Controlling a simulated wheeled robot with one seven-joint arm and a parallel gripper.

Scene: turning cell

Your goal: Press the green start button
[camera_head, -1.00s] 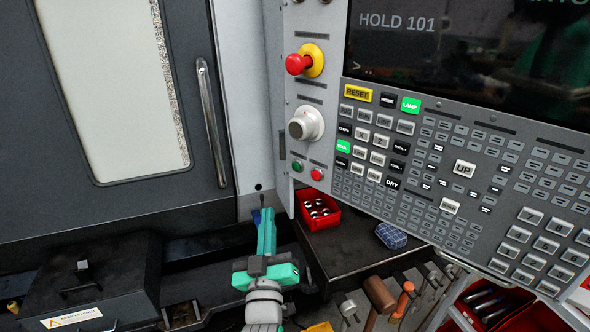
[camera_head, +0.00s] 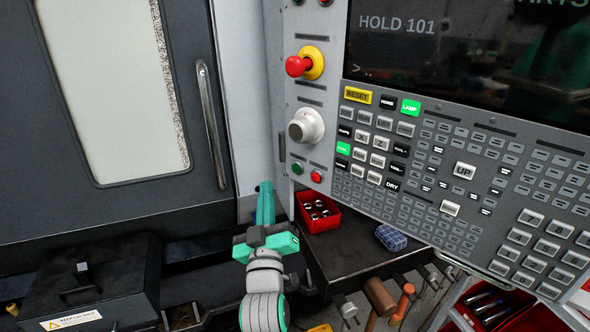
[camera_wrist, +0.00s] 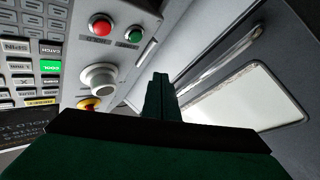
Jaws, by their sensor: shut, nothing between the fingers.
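The small round green start button (camera_head: 297,169) sits at the lower left of the control panel, left of a red button (camera_head: 316,176). In the wrist view the panel appears upside down, with the green button (camera_wrist: 134,35) beyond my fingertips, to the right of the red one. My gripper (camera_head: 265,186) is teal, points upward and is shut and empty. Its tips are below and left of the green button and look apart from it. The closed fingers also show in the wrist view (camera_wrist: 161,78).
A grey knob (camera_head: 306,125) and a red emergency stop (camera_head: 299,65) are above the buttons. A red bin (camera_head: 318,224) of small parts and a blue patterned object (camera_head: 391,237) rest on the shelf below. The machine door handle (camera_head: 211,124) is to the left.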

